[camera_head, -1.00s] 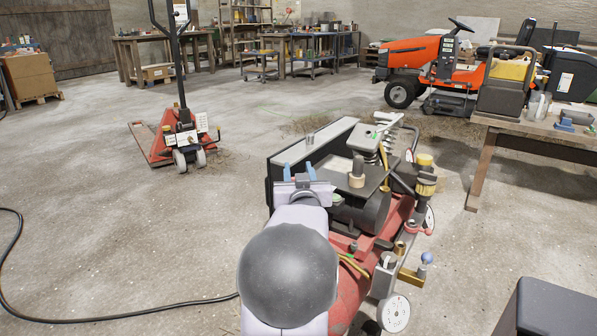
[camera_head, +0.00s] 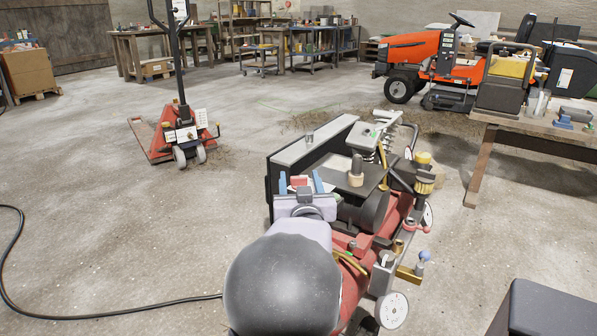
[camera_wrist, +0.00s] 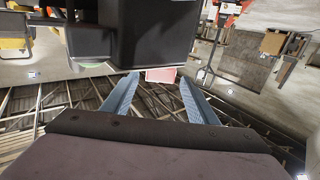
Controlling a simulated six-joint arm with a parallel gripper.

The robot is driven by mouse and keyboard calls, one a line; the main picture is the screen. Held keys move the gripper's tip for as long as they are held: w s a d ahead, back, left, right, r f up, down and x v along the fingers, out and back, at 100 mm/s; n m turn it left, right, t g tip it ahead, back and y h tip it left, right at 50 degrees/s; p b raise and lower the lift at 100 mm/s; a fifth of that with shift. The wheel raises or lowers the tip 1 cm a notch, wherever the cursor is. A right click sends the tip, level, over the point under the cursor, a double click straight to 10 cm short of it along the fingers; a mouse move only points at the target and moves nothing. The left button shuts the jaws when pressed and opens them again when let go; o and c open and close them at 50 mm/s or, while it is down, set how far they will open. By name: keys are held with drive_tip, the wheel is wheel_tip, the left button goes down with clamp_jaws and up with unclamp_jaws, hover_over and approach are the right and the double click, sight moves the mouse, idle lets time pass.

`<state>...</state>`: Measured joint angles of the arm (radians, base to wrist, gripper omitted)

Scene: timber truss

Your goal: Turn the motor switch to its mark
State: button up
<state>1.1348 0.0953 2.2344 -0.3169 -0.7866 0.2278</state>
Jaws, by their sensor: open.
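The compressor (camera_head: 375,205) stands in front of me, with a red tank and a dark boxy housing on top. My gripper (camera_head: 300,180) is at the near side of this housing. Its two blue fingers are apart. A small red part with a pale plate beside it, perhaps the motor switch (camera_head: 299,181), shows between the fingers. In the wrist view the red part (camera_wrist: 161,74) lies beyond the fingertips, below the black housing (camera_wrist: 150,35), and the space between the fingers (camera_wrist: 160,98) looks empty. The switch's mark cannot be made out.
Gauges, a brass valve and a blue-knobbed lever (camera_head: 424,257) crowd the compressor's right side. A wooden workbench (camera_head: 530,128) stands at right, a red pallet jack (camera_head: 160,140) at left, an orange mower (camera_head: 430,60) behind. A black hose (camera_head: 20,270) lies on open floor at left.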

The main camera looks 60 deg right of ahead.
drive_tip(key=shift+v, duration=0.8)
